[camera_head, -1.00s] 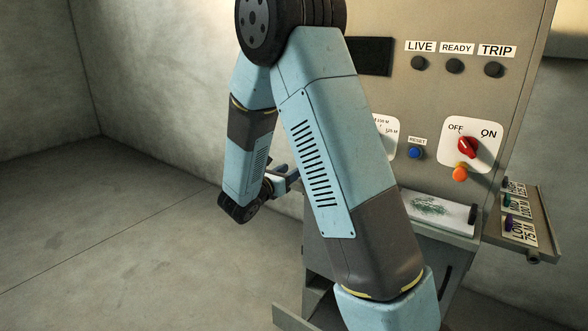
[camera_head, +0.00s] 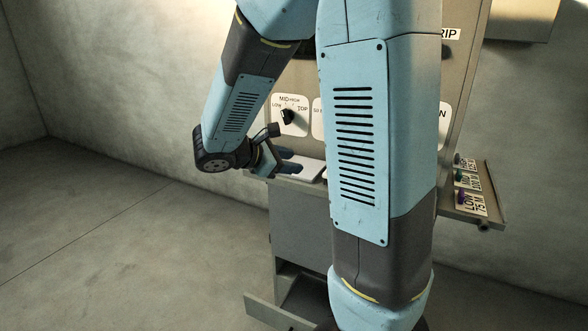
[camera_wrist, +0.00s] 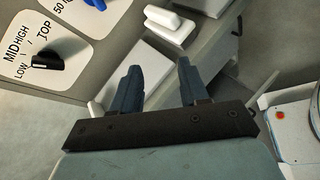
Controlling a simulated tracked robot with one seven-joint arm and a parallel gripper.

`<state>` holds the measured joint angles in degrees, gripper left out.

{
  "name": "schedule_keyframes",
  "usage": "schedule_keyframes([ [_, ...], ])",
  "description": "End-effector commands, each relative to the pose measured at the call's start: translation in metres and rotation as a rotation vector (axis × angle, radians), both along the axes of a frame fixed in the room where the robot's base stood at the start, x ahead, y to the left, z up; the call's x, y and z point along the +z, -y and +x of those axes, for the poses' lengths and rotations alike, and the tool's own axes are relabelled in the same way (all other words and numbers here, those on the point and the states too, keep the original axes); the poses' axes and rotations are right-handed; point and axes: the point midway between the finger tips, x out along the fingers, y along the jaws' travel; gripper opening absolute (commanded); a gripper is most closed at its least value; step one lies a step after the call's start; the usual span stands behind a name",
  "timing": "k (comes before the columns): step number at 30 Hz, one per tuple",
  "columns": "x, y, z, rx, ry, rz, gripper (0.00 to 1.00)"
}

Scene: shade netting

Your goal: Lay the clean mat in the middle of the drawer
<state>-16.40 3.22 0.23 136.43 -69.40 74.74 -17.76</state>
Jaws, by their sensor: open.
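My gripper (camera_head: 275,160) is at the left end of the cabinet's ledge, in front of the dial panel. In the wrist view its two dark fingers (camera_wrist: 158,70) are spread with nothing held between them. A plain, flat white piece (camera_wrist: 142,68) lies on the ledge just beyond and beside the left fingertip; it also shows beside my gripper in the head view (camera_head: 308,172). It may be the clean mat, but I cannot tell for sure. An open drawer or low tray (camera_head: 278,312) juts from the cabinet's bottom left; its inside is mostly hidden by my arm.
A white block (camera_wrist: 168,22) stands beyond the fingers. The dial (camera_head: 288,116) is on the panel close behind my gripper. A side shelf (camera_head: 468,205) with labelled coloured pegs sticks out at the right. Floor at the left is clear.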

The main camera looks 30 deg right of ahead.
Motion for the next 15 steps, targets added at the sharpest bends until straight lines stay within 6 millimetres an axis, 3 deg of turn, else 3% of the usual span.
schedule_keyframes([
  [7, 0.014, 0.012, -0.064, -0.256, 0.203, 0.321, 0.44],
  [15, 0.026, -0.001, -0.118, -0.509, 0.445, 0.676, 0.44],
])
